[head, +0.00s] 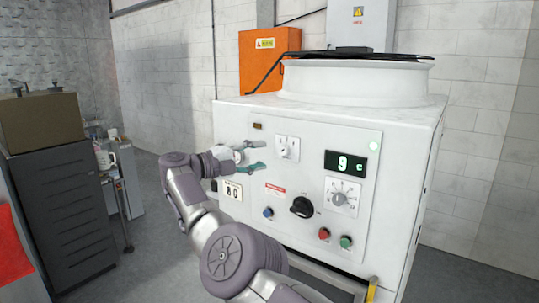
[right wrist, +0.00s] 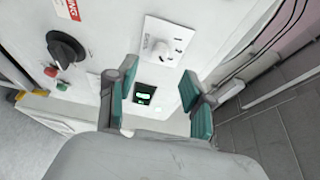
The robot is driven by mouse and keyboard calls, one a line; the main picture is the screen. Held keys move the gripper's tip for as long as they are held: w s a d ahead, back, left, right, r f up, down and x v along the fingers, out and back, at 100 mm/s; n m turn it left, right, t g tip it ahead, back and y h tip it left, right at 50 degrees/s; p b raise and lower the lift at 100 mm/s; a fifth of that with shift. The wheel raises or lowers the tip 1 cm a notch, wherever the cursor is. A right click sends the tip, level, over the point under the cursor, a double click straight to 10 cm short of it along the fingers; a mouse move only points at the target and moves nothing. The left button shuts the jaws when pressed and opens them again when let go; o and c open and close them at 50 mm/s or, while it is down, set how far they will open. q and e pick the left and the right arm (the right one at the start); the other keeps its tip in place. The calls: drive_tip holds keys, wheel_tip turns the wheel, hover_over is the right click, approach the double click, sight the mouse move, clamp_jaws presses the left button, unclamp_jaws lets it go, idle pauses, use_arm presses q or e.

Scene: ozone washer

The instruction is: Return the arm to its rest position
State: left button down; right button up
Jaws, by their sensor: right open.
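My right arm (head: 232,262) reaches from the bottom of the head view up to the front panel of the white washer (head: 320,125). My right gripper (head: 250,157) is in front of the panel's left part, below a small white dial plate (head: 287,148). In the right wrist view the gripper (right wrist: 158,105) has its two teal-padded fingers spread apart with nothing between them. Behind the gap, a small dark switch with a green light (right wrist: 144,93) shows on the panel. I cannot tell whether the fingers touch the panel. My left gripper is not in view.
The panel has a black rotary knob (head: 302,207), red (head: 324,233) and green (head: 346,242) buttons, and a display reading 9 (head: 346,164). A dark drawer cabinet (head: 62,205) stands at the left. An orange box (head: 262,58) hangs on the back wall. Grey floor lies between cabinet and washer.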

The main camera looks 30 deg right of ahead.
drive_tip(key=shift+a, duration=0.45)
drive_tip(key=shift+f, duration=0.1)
